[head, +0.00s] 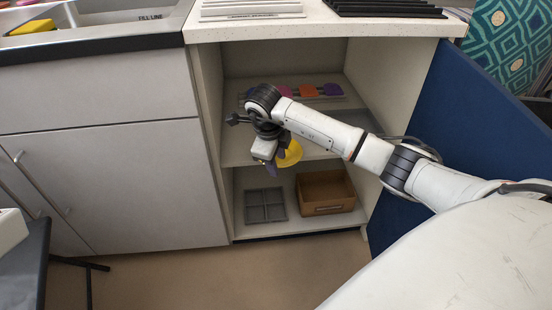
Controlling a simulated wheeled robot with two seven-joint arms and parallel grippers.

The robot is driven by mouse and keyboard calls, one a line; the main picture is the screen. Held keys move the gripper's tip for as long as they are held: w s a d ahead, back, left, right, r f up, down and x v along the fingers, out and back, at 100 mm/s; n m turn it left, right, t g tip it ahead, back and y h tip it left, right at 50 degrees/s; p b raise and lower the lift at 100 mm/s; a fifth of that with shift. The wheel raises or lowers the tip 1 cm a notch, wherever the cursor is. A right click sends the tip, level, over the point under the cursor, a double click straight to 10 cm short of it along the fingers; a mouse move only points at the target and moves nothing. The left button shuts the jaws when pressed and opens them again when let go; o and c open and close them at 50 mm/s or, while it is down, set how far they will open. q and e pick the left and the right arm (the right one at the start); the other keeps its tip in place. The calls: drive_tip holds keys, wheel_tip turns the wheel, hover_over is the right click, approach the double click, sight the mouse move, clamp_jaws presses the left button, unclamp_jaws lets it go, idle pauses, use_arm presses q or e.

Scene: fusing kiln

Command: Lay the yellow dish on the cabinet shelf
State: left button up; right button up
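The yellow dish (291,153) is at my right gripper (271,168), in front of the open cabinet. The gripper appears shut on the dish, though the wrist hides part of the dish and the grip. The dish looks tilted and overlaps the front edge of the middle cabinet shelf (240,150). I cannot tell whether it touches the shelf. My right arm reaches in from the right. My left gripper is not in view.
Purple, pink and orange pieces (309,90) lie at the back of the middle shelf. Below are a grey divided tray (265,205) and a brown box (326,192). A blue door (455,130) stands open at right. A dark stand (22,265) is at left.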

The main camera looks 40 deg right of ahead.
drive_tip(key=shift+c, duration=0.3)
clamp_jaws()
